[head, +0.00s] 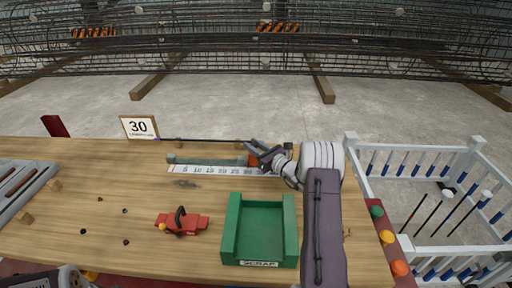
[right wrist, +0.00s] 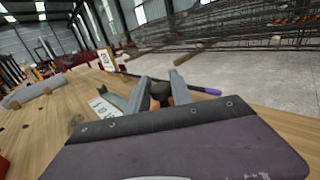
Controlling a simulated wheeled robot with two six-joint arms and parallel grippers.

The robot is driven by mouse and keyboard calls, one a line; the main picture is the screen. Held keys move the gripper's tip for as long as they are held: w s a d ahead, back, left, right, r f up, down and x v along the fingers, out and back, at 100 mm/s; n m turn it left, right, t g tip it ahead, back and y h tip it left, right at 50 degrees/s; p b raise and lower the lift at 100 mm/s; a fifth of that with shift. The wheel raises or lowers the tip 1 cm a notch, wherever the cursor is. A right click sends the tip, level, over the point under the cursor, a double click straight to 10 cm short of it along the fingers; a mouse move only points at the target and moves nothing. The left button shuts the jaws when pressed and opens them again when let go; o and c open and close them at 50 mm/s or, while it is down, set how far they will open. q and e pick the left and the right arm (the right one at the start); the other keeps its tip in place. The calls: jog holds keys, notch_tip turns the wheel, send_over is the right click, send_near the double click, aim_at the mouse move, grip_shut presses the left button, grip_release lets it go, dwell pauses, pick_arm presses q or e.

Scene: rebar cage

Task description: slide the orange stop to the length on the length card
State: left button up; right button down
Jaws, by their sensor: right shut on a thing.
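The length card (head: 139,128) stands at the back left of the bench and reads 30; it also shows in the right wrist view (right wrist: 106,60). The white ruler (head: 205,170) runs along the bench with a grey-green rail (head: 208,160) behind it. The orange stop (head: 253,161) sits near the rail's right end, above the ruler's higher numbers, too small to read surely. My right gripper (head: 258,152) is shut on the stop; in the right wrist view some orange (right wrist: 160,98) shows between the fingers. The gripper hides part of the stop and the ruler's right end.
A dark bar (head: 205,140) with a purple end lies behind the rail. A green scrap tray (head: 232,228) and a red tool (head: 180,223) are in front. A grey rack (head: 22,187) is at left. A white railing (head: 420,151) stands beyond the bench's right edge.

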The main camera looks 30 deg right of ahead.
jog(key=c, duration=1.5)
grip_release()
jog(key=shift+a, duration=0.15)
jog(key=shift+c, duration=0.2)
jog(key=o, duration=0.4)
jog(key=shift+w+a, duration=0.1)
jog(key=shift+a, duration=0.1)
jog(key=shift+d, duration=0.15)
jog(key=shift+s+d, duration=0.1)
jog(key=shift+s, duration=0.15)
jog(key=v, duration=0.8)
jog(key=shift+s, duration=0.3)
